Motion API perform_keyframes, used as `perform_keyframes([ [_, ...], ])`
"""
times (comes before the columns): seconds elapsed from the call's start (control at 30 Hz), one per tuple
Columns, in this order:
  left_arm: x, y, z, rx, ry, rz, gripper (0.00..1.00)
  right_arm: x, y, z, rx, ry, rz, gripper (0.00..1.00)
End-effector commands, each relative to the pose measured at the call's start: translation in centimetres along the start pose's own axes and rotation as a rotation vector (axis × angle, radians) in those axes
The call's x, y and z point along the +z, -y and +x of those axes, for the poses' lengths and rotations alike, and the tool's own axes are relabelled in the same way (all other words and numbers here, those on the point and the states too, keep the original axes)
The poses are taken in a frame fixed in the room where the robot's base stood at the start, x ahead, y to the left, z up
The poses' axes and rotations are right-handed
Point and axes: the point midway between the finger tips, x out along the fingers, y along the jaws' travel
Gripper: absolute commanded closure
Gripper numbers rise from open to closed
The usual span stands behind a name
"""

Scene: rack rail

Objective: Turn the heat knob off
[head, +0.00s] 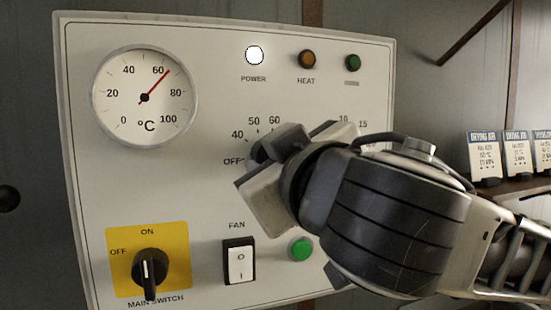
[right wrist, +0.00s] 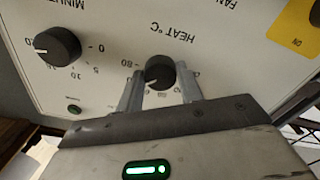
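The heat knob (right wrist: 160,72) is round and black, and in the right wrist view it sits between my right gripper's fingertips (right wrist: 160,74). That view is upside down; the knob's white mark points toward the lower left, away from the HEAT °C label. In the head view my right gripper (head: 268,165) covers most of the knob, with only a dark edge showing near the OFF mark. The fingers stand apart on either side of the knob, with what look like narrow gaps; firm contact does not show. My left gripper is out of view.
The white panel (head: 215,90) carries a dial gauge (head: 145,97) reading between 60 and 80, a lit power lamp (head: 255,55), a main switch (head: 150,270), a fan rocker (head: 240,262) and a green button (head: 301,248). A minutes knob (right wrist: 57,47) stands beside the heat knob.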

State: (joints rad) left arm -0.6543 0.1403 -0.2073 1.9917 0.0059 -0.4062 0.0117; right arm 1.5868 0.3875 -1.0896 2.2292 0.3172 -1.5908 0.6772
Motion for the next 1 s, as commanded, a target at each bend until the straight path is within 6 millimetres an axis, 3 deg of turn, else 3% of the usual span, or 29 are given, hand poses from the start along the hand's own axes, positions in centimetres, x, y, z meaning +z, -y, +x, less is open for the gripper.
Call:
perform_keyframes([
  [0.37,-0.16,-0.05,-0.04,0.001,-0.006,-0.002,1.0,0.04,0.02,0.0,-0.001,0.0,-0.098,0.86],
  [1.0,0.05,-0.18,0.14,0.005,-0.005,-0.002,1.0,-0.04,-0.13,0.02,0.0,0.001,-0.669,0.86],
])
